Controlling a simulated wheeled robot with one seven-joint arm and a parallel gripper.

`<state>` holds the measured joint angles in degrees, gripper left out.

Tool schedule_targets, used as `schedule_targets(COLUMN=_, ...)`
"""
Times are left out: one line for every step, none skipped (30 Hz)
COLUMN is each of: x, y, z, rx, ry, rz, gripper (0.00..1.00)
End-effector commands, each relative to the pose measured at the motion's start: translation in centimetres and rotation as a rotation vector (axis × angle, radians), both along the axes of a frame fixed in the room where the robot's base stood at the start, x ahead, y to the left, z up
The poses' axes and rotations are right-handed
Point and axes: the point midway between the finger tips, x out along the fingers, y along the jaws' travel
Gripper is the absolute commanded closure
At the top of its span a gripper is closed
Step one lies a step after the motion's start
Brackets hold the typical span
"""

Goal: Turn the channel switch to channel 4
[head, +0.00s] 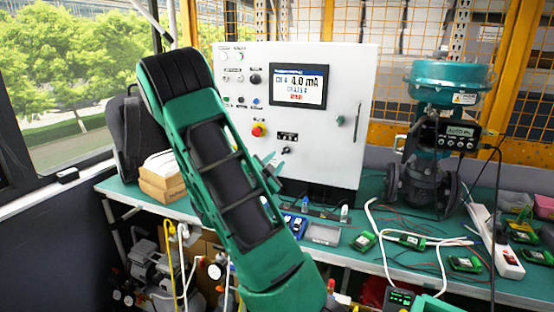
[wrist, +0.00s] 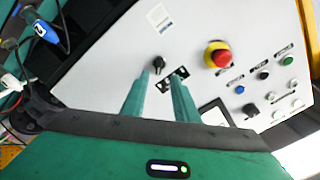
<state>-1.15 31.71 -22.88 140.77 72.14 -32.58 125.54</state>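A white control cabinet (head: 340,110) stands on the bench. A small black knob (head: 286,150), seemingly the channel switch, sits below a black label plate, lower right of the red emergency stop. In the wrist view the knob (wrist: 158,64) lies just beyond my gripper's tips, roughly between their lines. The cabinet display (head: 298,87) seems to read CH 4 and 4.0 mA. My gripper (head: 273,163) is just in front of the panel, left of and below the knob. Its fingers (wrist: 160,80) are apart with nothing between them. I cannot make out the knob's pointer direction.
The emergency stop (head: 258,130) is close to my gripper. Other buttons and a black knob (head: 255,79) sit higher on the panel. A teal valve (head: 448,85) stands right of the cabinet. Circuit boards, cables and a power strip (head: 495,240) cover the bench (head: 340,253).

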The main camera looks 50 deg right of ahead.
Motion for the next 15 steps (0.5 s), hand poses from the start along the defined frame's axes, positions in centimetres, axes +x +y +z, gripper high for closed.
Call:
schedule_targets(x=-0.1, y=0.7, z=0.0, rx=0.001, ry=0.001, rz=0.001, gripper=0.73)
schedule_targets(x=-0.2, y=1.0, z=0.0, rx=0.001, ry=0.001, rz=0.001, gripper=0.73)
schedule_targets(x=-0.3, y=1.3, z=0.0, rx=0.000, ry=0.001, rz=0.002, gripper=0.73)
schedule_targets(x=-0.3, y=1.5, z=0.0, rx=0.001, ry=0.000, rz=0.002, gripper=0.73)
schedule_targets(x=-0.4, y=1.7, z=0.0, rx=0.001, ry=0.000, rz=0.001, gripper=0.73)
schedule_targets(x=-0.5, y=1.9, z=0.0, rx=0.001, ry=-0.001, rz=0.001, gripper=0.73)
schedule_targets(x=-0.5, y=2.0, z=0.0, rx=0.001, ry=0.000, rz=0.001, gripper=0.73)
schedule_targets(x=-0.5, y=2.0, z=0.0, rx=0.000, ry=0.000, rz=0.000, gripper=0.73)
schedule_targets(x=-0.6, y=2.1, z=0.0, rx=0.000, ry=0.000, rz=0.000, gripper=0.73)
schedule_targets(x=-0.6, y=2.1, z=0.0, rx=0.000, ry=0.000, rz=0.000, gripper=0.73)
schedule_targets(x=-0.6, y=2.1, z=0.0, rx=0.000, ry=0.000, rz=0.000, gripper=0.73)
schedule_targets(x=-0.6, y=2.1, z=0.0, rx=0.000, ry=0.000, rz=0.000, gripper=0.73)
schedule_targets(x=-0.6, y=2.1, z=0.0, rx=0.000, ry=0.000, rz=0.000, gripper=0.73)
schedule_targets(x=-0.6, y=2.1, z=0.0, rx=0.000, ry=0.000, rz=0.000, gripper=0.73)
schedule_targets(x=-0.6, y=2.1, z=0.0, rx=0.000, ry=0.000, rz=0.000, gripper=0.73)
